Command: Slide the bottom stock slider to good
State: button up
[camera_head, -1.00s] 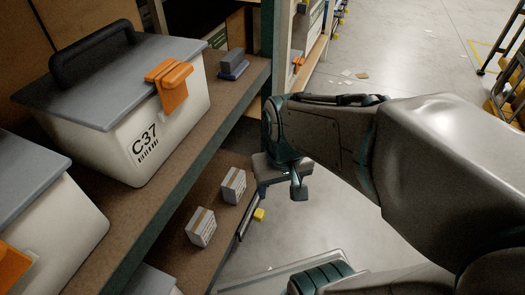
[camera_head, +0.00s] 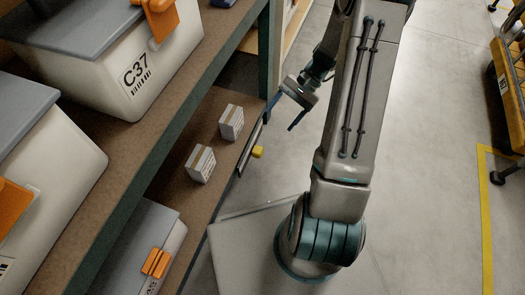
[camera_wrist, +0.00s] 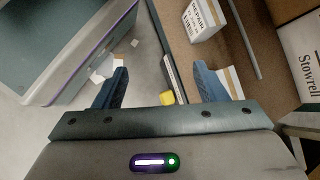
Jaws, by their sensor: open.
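The bottom stock slider's yellow knob (camera_head: 257,152) sits on a narrow dark and pale strip (camera_head: 245,154) along the lower shelf's front edge. In the wrist view the knob (camera_wrist: 167,97) shows between my finger bases, with the strip (camera_wrist: 174,80) running up from it. My gripper (camera_head: 280,117) is open and empty, apart from the knob, above and to the right of it in the head view. Its two blue fingers (camera_wrist: 163,82) are spread wide in the wrist view. Any markings on the strip are too small to read.
Two small cartons (camera_head: 231,122) (camera_head: 201,163) stand on the lower shelf (camera_head: 180,187), close to the strip. A bin marked C37 (camera_head: 150,62) is on the upper shelf. A grey-lidded bin (camera_head: 140,240) sits lower left. Floor is clear on the right, before a yellow line (camera_head: 486,220).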

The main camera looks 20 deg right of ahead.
jog(key=w+d+f+m+t+y, duration=0.1)
jog(key=d+f+m+t+y, duration=0.2)
jog(key=f, duration=0.5)
jog(key=w+d+f+m+t+y, duration=0.1)
jog(key=d+f+m+y, duration=0.2)
jog(key=f, duration=0.6)
jog(key=m+t, duration=1)
send_near(262, 153)
jog(key=b+x, duration=0.1)
jog(key=x, duration=0.2)
jog(key=b+x, duration=0.1)
jog(key=x, duration=0.2)
jog(key=b+x, duration=0.2)
jog(key=x, duration=0.2)
jog(key=shift+w+d+f, duration=0.2)
jog(key=shift+f, duration=0.2)
jog(key=shift+c, duration=0.3)
